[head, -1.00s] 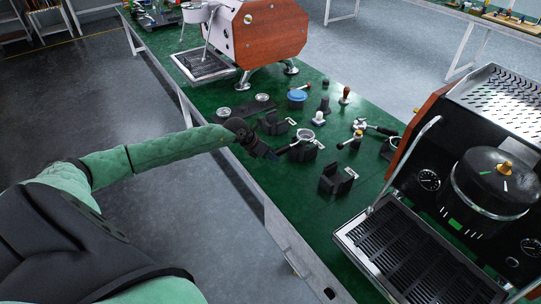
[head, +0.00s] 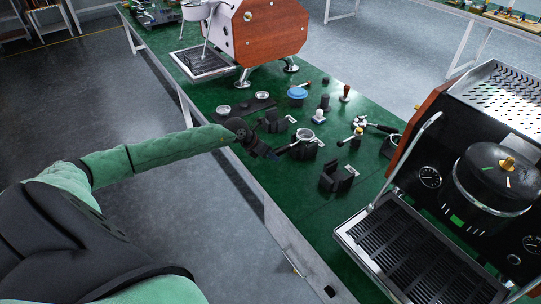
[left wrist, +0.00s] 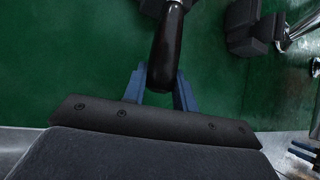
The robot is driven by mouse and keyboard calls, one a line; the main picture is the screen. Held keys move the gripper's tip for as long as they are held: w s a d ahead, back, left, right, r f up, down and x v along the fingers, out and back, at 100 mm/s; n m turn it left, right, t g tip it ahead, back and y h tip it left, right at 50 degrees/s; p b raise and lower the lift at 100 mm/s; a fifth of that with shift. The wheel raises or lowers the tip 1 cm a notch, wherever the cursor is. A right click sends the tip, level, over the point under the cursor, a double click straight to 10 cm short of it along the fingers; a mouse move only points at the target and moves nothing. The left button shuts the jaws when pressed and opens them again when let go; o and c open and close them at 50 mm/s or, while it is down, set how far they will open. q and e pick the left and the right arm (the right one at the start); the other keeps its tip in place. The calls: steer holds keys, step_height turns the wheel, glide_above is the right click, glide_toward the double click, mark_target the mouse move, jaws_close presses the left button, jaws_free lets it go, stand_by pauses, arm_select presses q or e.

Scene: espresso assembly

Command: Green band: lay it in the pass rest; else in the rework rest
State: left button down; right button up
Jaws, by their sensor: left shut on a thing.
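A portafilter with a round metal basket (head: 305,135) and a dark handle shows mid-table, right of my left gripper (head: 268,152). In the left wrist view, the blue fingers of my left gripper (left wrist: 162,88) are shut on both sides of the dark handle (left wrist: 168,45). The portafilter's head is at a black block (head: 304,151); I cannot tell whether it touches it. Two black rests with small white labels stand near it, one farther back (head: 274,123) and one nearer (head: 335,179); the labels are too small to read. No green band shows on the portafilter. My right gripper is not in view.
A black espresso machine (head: 480,200) with a slotted drip tray (head: 410,255) and a green mark (head: 457,220) stands at right. A wood-sided machine (head: 265,35) stands behind. A blue disc (head: 297,94), a tamper (head: 345,92) and another portafilter (head: 375,126) lie on the green table.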

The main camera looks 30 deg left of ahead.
arm_select(q)
steer(key=shift+f, duration=0.1)
stand_by(0.3)
steer(key=c, duration=1.2)
jaws_free()
steer(key=o, duration=0.5)
steer(key=shift+f, duration=0.1)
steer(key=shift+s, duration=0.1)
steer(key=s+a+p, duration=0.2)
steer(key=s+a, duration=0.1)
steer(key=s, duration=0.5)
steer(key=shift+a, duration=0.2)
steer(key=shift+s, duration=0.1)
